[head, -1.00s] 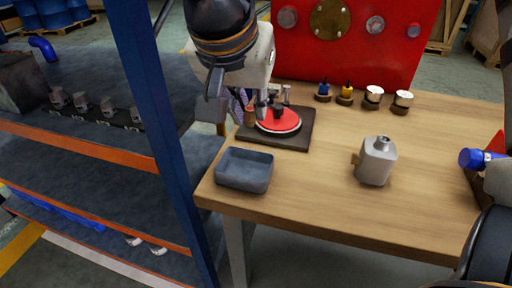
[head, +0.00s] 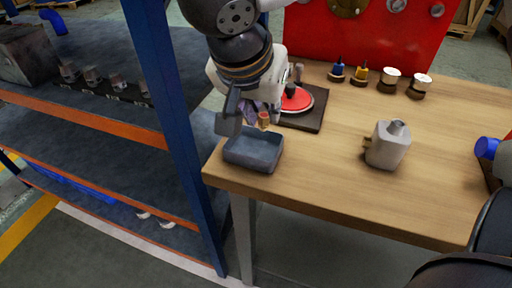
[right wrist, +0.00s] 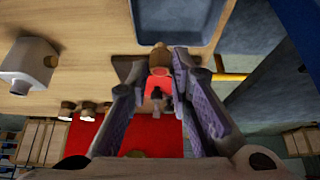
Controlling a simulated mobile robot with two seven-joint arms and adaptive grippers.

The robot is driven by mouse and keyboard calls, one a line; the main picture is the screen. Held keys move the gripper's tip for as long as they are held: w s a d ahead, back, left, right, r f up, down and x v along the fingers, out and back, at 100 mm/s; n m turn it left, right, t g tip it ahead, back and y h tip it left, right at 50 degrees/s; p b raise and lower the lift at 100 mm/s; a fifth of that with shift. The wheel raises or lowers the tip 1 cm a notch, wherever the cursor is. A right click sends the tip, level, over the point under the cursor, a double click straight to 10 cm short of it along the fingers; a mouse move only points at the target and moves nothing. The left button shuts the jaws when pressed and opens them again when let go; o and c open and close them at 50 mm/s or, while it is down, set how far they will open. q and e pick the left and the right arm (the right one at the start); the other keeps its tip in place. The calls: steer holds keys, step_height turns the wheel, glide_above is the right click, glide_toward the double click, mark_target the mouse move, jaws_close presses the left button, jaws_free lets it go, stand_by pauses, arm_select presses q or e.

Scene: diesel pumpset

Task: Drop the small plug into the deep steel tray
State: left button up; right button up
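The small plug (head: 264,118) is a short orange-brown piece at the fingertips of my right gripper (head: 254,113). It also shows in the right wrist view (right wrist: 160,57), at the tips of the purple-padded fingers. The fingers look shut on it, though the contact is partly hidden. The deep steel tray (head: 253,163) is a grey-blue open box at the table's left front corner. It looks empty. The plug is above the tray's back edge in the head view. The tray (right wrist: 180,36) also shows at the top of the right wrist view. My left gripper is not in view.
A dark board with a red disc (head: 296,99) lies just behind the tray. A grey metal canister (head: 388,145) stands to the right. Several small capped parts (head: 389,77) line the back below a red panel. A blue shelf post (head: 170,110) stands close on the left.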

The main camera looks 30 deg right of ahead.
steer(key=shift+o, duration=1.2)
steer(key=v, duration=1.2)
